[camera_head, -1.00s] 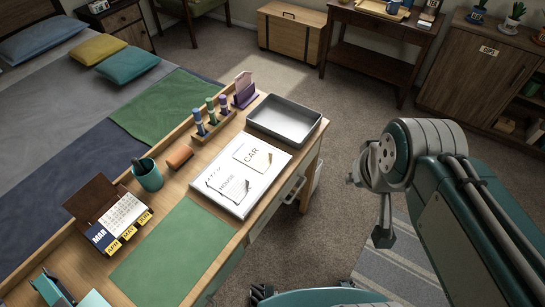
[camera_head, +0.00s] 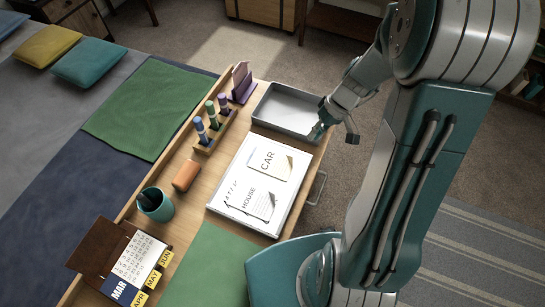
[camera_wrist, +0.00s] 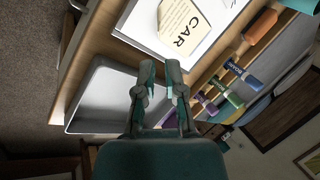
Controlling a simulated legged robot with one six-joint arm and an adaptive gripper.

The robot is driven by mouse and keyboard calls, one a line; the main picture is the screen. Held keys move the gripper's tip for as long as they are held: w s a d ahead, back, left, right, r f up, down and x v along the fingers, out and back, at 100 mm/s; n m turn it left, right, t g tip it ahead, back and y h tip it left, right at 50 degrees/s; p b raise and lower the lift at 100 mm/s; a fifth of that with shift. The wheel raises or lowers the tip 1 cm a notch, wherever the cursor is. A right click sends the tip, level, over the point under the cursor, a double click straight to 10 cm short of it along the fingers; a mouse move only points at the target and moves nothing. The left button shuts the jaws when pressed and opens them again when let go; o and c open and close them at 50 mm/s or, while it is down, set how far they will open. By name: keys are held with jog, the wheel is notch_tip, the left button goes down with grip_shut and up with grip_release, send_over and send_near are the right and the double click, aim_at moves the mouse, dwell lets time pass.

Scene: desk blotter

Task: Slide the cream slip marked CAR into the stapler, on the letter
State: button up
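The cream slip marked CAR (camera_head: 268,163) lies flat on a white board or shallow tray (camera_head: 228,208) on the desk, above a slip marked HOUSE (camera_head: 250,202). It also shows at the top of the wrist view (camera_wrist: 180,22), partly cut off. My gripper (camera_head: 335,132) is over the right edge of the desk by the grey metal tray, right of the CAR slip and apart from it. In the wrist view my gripper (camera_wrist: 160,70) has its two fingers apart with nothing between them. No stapler shows in the frames of this moment, and I cannot make out a separate letter.
The grey metal tray (camera_head: 260,118) stands empty behind the slips. A marker rack (camera_head: 205,145), a purple holder (camera_head: 242,82), an orange block (camera_head: 187,175), a pen cup (camera_head: 155,205) and a calendar (camera_head: 128,268) line the left side. The green blotter (camera_head: 210,270) is bare where visible.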

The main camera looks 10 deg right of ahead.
jog(key=f, duration=0.2)
send_near(290, 165)
jog(key=shift+x, duration=3.75)
jog(key=shift+d, duration=0.15)
grip_shut()
jog(key=shift+r, duration=0.1)
